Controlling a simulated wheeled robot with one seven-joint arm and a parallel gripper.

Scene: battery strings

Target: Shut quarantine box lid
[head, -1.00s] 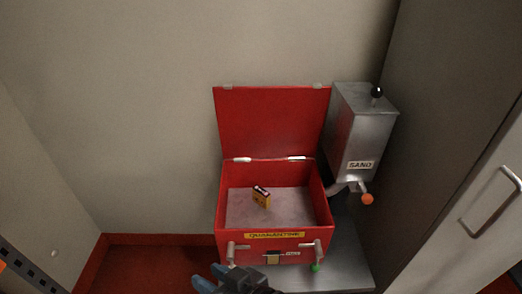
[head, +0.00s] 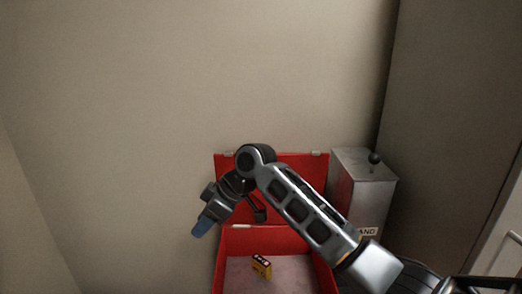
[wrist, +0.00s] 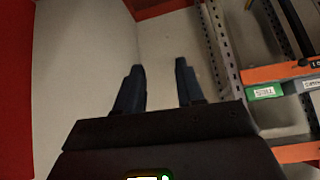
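The red quarantine box (head: 250,240) stands against the wall at the bottom of the head view, its front cut off by the frame edge. Its lid (head: 310,170) is open, standing upright at the back, partly hidden by my arm. A yellow and dark battery (head: 262,267) lies on the box floor. My gripper (head: 201,228) is at the lid's left side in the head view, blue fingertips pointing down and left. In the wrist view my gripper (wrist: 159,76) has its fingers apart with nothing between them. I cannot tell whether it touches the lid.
A grey metal sand dispenser (head: 362,190) with a black knob stands right of the box. A grey cabinet is at the far right. The wrist view shows a red surface (wrist: 14,80) at left and an orange-edged shelf rack (wrist: 285,72) at right.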

